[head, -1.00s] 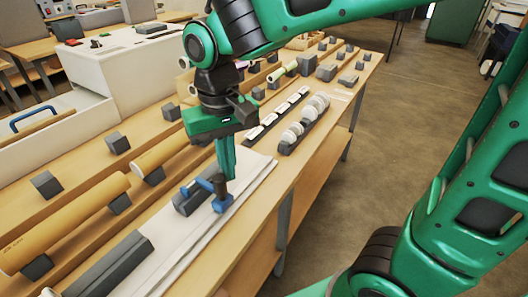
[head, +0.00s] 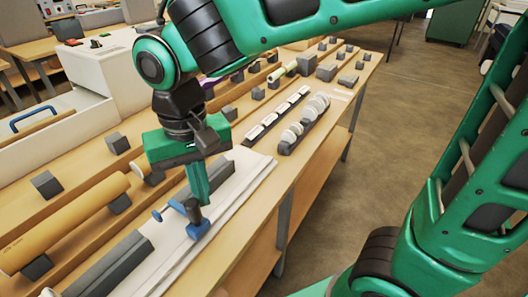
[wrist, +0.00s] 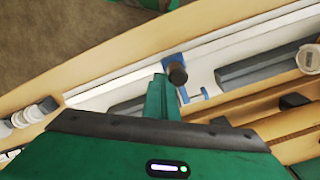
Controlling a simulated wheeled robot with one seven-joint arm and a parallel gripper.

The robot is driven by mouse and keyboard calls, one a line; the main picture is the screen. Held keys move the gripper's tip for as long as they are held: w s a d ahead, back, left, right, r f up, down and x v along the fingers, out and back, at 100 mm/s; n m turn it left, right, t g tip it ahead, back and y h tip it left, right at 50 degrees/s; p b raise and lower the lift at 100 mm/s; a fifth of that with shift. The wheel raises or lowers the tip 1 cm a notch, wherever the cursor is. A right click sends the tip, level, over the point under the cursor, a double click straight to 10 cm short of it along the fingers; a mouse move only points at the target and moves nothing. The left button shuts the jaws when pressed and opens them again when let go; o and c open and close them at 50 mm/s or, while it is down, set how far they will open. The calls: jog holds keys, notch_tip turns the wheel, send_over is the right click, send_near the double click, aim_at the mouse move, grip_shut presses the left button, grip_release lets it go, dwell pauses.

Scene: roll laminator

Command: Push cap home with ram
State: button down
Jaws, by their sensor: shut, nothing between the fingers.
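A blue carriage (head: 198,228) with a dark upright knob (head: 193,210) and a blue side lever sits on the pale rail board. It shows in the wrist view (wrist: 172,62) with its dark knob (wrist: 177,74). My gripper (head: 199,202) is shut and empty, pointing down at the knob's far side. In the wrist view its fingers (wrist: 161,92) look beside or touching the knob; contact cannot be told. A pale round end (wrist: 308,60) with a small slot shows at the right of the wrist view. I cannot tell for sure which pieces are the ram and the cap.
A dark bar (head: 112,265) lies along the board on the near side. Brown rolls (head: 65,222) rest on grey blocks to the left. Racks of white discs (head: 305,120) stand beyond my gripper. A white machine (head: 120,62) is at the back left. The bench's right edge is near.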

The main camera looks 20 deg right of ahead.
jog(key=shift+s+a, duration=0.8)
jog(key=shift+a, duration=0.3)
jog(key=shift+s+a, duration=0.75)
jog(key=shift+a, duration=0.3)
jog(key=shift+s+a, duration=0.8)
jog(key=shift+a, duration=0.3)
jog(key=s+a, duration=0.2)
jog(key=a, duration=0.1)
jog(key=s+a, duration=0.3)
jog(key=a, duration=0.1)
jog(key=s+a, duration=0.3)
jog(key=a, duration=0.1)
jog(key=shift+w+d, duration=0.15)
jog(key=shift+d, duration=0.05)
jog(key=shift+w+d, duration=0.55)
jog(key=shift+d, duration=0.15)
notch_tip(320, 180, up, 8)
